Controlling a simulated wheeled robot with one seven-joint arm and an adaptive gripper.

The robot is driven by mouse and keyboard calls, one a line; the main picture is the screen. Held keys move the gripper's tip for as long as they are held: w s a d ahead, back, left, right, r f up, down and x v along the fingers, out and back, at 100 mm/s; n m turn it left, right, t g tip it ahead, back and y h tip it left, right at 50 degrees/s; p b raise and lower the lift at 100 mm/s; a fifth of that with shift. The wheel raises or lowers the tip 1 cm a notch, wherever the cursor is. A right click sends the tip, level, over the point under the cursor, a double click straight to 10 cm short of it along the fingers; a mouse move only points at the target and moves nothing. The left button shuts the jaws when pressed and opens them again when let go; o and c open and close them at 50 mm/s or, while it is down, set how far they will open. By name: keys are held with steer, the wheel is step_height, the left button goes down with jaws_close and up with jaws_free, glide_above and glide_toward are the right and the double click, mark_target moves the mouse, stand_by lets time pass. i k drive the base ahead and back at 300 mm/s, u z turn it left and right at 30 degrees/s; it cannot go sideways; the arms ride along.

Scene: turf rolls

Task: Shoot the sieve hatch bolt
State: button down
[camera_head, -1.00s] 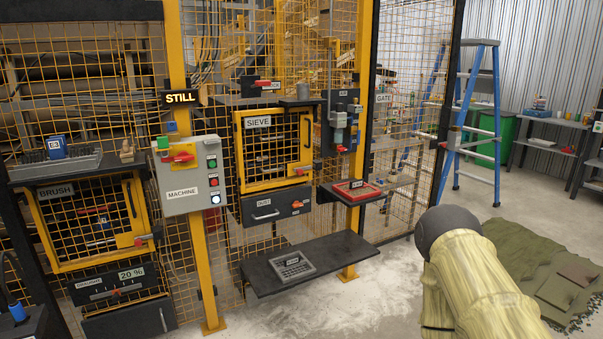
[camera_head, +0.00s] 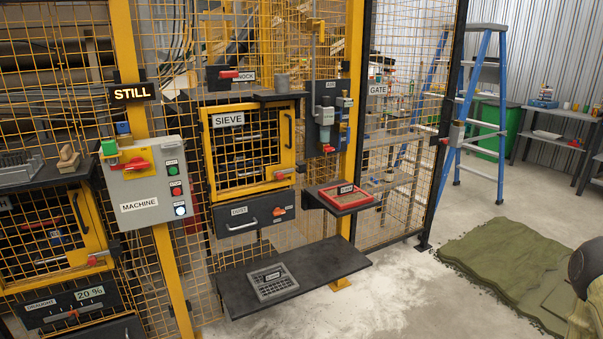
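My gripper is not in view; only what looks like a part of my arm in a khaki sleeve shows at the lower right edge.
A dark drawer (camera_head: 236,226) lies below the hatch, with a red tray (camera_head: 344,203) on a shelf to its right. A low black bench (camera_head: 338,262) juts out in front. The machine box (camera_head: 147,182) stands left. Turf (camera_head: 500,262) lies on the floor at right.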

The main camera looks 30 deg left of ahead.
mark_target(280, 175)
steer(key=u, duration=0.05)
steer(key=i, duration=0.65)
steer(key=u, duration=1)
steer(key=i, duration=0.6)
steer(key=u, duration=0.7)
